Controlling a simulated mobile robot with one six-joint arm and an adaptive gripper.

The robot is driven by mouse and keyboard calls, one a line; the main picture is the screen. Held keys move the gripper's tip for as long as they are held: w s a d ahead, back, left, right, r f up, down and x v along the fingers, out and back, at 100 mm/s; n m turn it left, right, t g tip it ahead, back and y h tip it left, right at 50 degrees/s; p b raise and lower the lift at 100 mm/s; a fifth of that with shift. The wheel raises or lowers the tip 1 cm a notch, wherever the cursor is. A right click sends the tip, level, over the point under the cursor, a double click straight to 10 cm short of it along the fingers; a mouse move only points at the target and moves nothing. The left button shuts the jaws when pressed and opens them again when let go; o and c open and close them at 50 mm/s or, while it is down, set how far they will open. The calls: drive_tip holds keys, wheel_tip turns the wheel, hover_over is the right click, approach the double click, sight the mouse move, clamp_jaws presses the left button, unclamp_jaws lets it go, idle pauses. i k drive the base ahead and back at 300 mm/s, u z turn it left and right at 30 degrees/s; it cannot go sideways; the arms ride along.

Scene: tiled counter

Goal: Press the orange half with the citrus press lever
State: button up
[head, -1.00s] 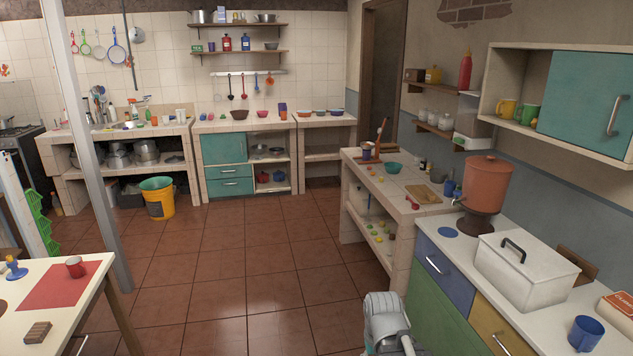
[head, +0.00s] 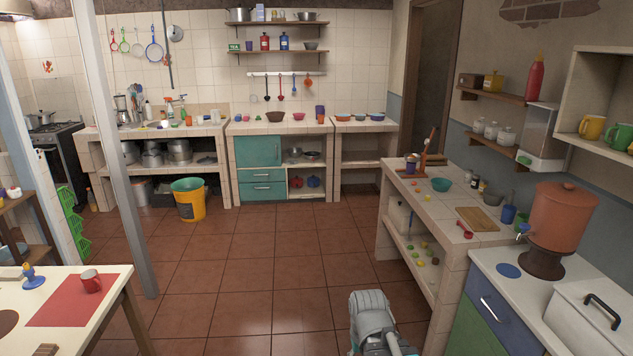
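The citrus press (head: 430,150) appears to be the brown upright piece with a raised lever, standing at the far end of the tiled counter (head: 463,237) on the right. A small purple cup (head: 411,162) stands at its left side. I cannot make out an orange half at this distance. Only a grey part of my arm shows at the bottom centre. My gripper's fingers are not in view.
An orange clay water filter (head: 563,218) stands nearer. Tiled floor (head: 270,265) is open ahead; a grey post (head: 117,150) stands left.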

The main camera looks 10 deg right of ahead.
sight(426, 141)
drive_tip(key=i, duration=2.25)
drive_tip(key=z, duration=0.75)
drive_tip(key=i, duration=1.3)
drive_tip(key=z, duration=0.5)
